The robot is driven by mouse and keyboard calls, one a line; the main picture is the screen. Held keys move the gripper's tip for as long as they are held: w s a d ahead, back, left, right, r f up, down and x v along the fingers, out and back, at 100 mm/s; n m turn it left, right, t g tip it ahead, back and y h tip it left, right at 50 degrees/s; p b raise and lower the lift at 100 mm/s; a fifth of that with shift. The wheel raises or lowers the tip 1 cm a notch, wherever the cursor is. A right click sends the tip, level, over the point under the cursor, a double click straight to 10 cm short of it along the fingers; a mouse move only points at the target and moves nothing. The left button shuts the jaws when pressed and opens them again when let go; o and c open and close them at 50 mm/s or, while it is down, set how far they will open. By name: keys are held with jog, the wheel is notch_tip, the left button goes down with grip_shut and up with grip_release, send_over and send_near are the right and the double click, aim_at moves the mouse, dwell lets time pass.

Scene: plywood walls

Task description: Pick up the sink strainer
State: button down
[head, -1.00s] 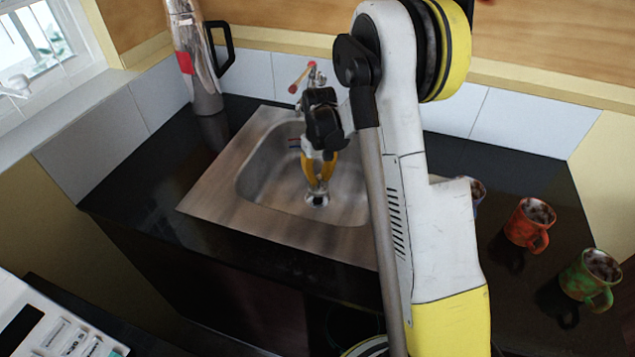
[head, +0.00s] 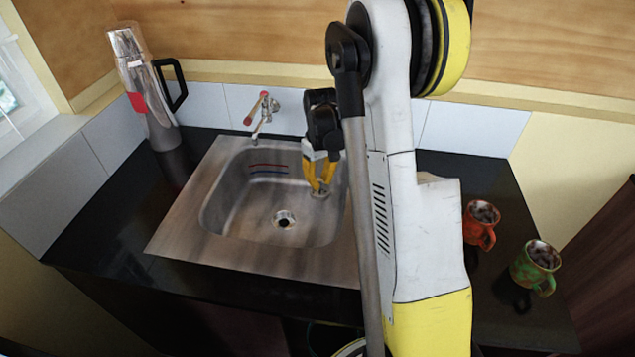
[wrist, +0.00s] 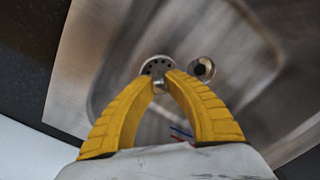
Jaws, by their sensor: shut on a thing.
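The sink strainer (wrist: 157,67) is a small round metal piece with dark holes, held between my yellow fingertips in the wrist view. It also shows as a small grey piece below the fingertips in the head view (head: 320,195). My gripper (head: 321,187) is shut on it, above the right part of the sink basin (head: 235,200). The open drain (head: 284,219) is a dark round hole in the basin floor, left of and nearer than the strainer. It also shows beside the strainer in the wrist view (wrist: 202,70).
A tap with a red handle (head: 262,112) stands behind the basin. A tall steel flask (head: 145,90) stands at the back left. A red mug (head: 481,225) and a green mug (head: 535,266) stand on the black counter at right. My arm hides the counter between.

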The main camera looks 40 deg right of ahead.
notch_tip(320, 180, up, 9)
jog(key=a+p, duration=0.1)
jog(key=p, duration=0.6)
jog(key=shift+s, duration=0.45)
jog(key=shift+f, duration=0.15)
